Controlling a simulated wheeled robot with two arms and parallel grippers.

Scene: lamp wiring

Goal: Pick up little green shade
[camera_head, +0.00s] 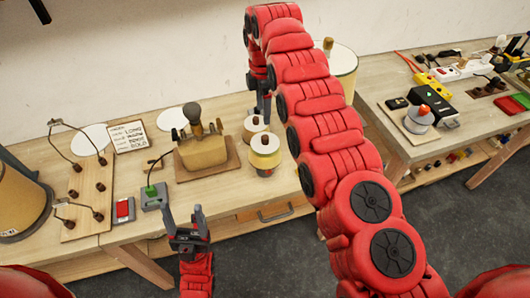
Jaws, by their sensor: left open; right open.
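I cannot make out a clearly green little shade. Two small cream shades stand on the bench, one behind (252,130) and one in front (266,161), both with brown knobs on top. A wider tan shade (204,156) sits on a brown board to their left. My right gripper (263,108) is open and points down just above the rear small shade; its fingertips are small and hard to see. My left gripper (186,222) is open and empty, with its fingers up, at the bench's front edge.
A grey box with a green part (151,196) and a red switch (123,210) lie near the front edge. Another large shade (342,65) stands behind my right arm. A second bench (400,90) is at right.

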